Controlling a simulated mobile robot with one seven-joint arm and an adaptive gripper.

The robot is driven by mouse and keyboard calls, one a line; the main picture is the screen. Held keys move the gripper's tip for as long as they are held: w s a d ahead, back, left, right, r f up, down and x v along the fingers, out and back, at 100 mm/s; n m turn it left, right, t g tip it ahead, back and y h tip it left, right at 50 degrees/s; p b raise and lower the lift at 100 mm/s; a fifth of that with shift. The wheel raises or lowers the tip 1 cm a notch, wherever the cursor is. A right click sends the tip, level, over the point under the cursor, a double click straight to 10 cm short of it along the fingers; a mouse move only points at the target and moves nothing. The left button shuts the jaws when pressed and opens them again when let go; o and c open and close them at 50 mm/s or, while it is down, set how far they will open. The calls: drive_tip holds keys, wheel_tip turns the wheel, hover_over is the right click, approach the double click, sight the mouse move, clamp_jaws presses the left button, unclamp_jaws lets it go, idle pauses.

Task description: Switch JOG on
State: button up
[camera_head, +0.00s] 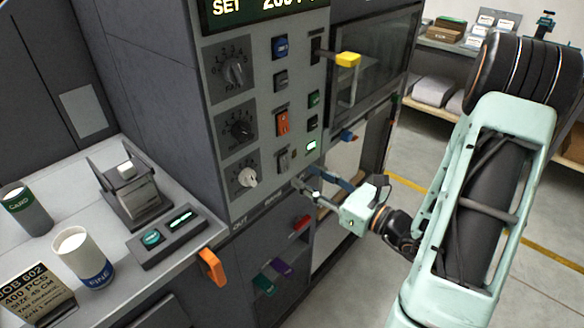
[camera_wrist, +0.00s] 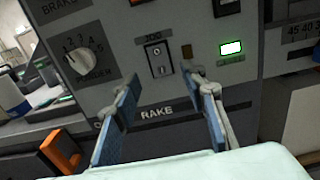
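In the head view the JOG switch (camera_head: 283,160) sits below an orange switch. A small dark brownish square beside it looks unlit. I cannot tell the switch's position for sure. My gripper (camera_wrist: 162,82) is open and empty, its two blue fingers spread on either side below the switch, apart from it as far as I can see. In the head view my gripper (camera_head: 318,187) is close to the panel's lower right.
A rotary knob (camera_wrist: 80,60) is left of JOG, and a lit green lamp (camera_wrist: 231,48) is to its right. An orange switch (camera_head: 282,122) is above it. A yellow-ended handle (camera_head: 348,61) sticks out at upper right. An orange lever (camera_head: 211,266) hangs at the counter edge.

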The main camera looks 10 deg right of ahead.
sight(286, 165)
drive_tip(key=x, duration=0.5)
drive_tip(key=shift+w+a, duration=0.25)
drive_tip(key=shift+w, duration=0.1)
drive_tip(key=shift+c, duration=0.6)
